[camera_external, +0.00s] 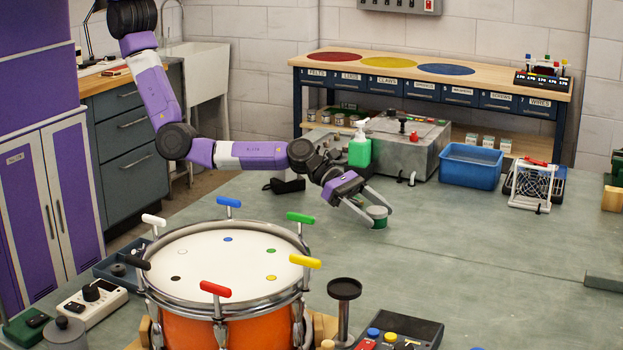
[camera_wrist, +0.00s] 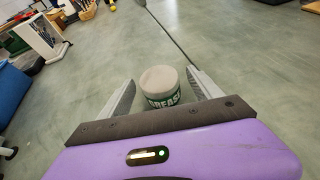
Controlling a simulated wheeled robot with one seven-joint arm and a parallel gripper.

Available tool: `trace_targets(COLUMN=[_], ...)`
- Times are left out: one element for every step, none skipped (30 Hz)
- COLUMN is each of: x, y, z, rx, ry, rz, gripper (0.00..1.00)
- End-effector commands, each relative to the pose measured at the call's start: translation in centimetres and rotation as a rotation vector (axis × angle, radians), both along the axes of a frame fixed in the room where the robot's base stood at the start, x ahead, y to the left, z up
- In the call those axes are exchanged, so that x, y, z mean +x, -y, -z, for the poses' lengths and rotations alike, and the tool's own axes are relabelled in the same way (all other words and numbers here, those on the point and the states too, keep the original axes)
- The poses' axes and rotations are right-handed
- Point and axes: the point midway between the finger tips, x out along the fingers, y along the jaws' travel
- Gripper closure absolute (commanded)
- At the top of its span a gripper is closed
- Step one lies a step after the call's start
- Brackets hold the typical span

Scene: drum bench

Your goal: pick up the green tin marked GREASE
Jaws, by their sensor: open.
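The green tin marked GREASE (camera_external: 377,217) stands upright on the bench, with a pale grey lid. In the wrist view the tin (camera_wrist: 160,88) sits between the two fingers, and part of its GREASE label shows above the gripper's dark edge. My gripper (camera_external: 376,214) is open, with one finger on either side of the tin. In the wrist view, gaps show between the tin and both fingers of my gripper (camera_wrist: 161,92). The lower part of the tin is hidden by the gripper body in the wrist view.
An orange drum (camera_external: 236,256) with coloured handles stands at the front left. A green bottle (camera_external: 359,152), a grey metal box (camera_external: 410,148) and a blue bin (camera_external: 471,166) stand behind the tin. The bench (camera_external: 480,260) to the right of the tin is clear.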

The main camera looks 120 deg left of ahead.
Motion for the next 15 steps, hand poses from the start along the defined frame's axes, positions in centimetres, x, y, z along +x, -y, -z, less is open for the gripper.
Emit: trace_targets(x=[0.37, 0.49, 0.6, 0.67, 0.72, 0.76, 0.78, 0.78, 0.78, 0.77, 0.76, 0.76, 0.76, 0.76, 0.76], y=[0.06, 0.07, 0.09, 0.11, 0.12, 0.13, 0.14, 0.14, 0.15, 0.15, 0.15, 0.16, 0.16, 0.16, 0.16], z=[0.38, 0.4, 0.42, 0.42, 0.41, 0.37, 0.34, 0.31, 0.28, 0.27, 0.27, 0.27, 0.26, 0.27, 0.27], rx=[-0.001, -0.001, 0.0, 0.0, 0.001, 0.001, 0.001, 0.001, 0.001, 0.001, 0.001, 0.001, 0.001, 0.001, 0.001], ry=[0.002, 0.002, 0.001, 0.0, 0.0, -0.001, -0.001, -0.001, -0.001, -0.001, -0.001, -0.001, -0.001, -0.001, -0.001], rz=[0.0, 0.0, 0.0, 0.0, -0.001, 0.0, 0.0, 0.0, 0.0, 0.0, 0.0, 0.0, 0.0, 0.0, 0.0], gripper=[0.26, 0.26, 0.26, 0.26, 0.26, 0.26, 0.26, 0.26, 0.26, 0.26, 0.26, 0.26, 0.28, 0.34, 0.42])
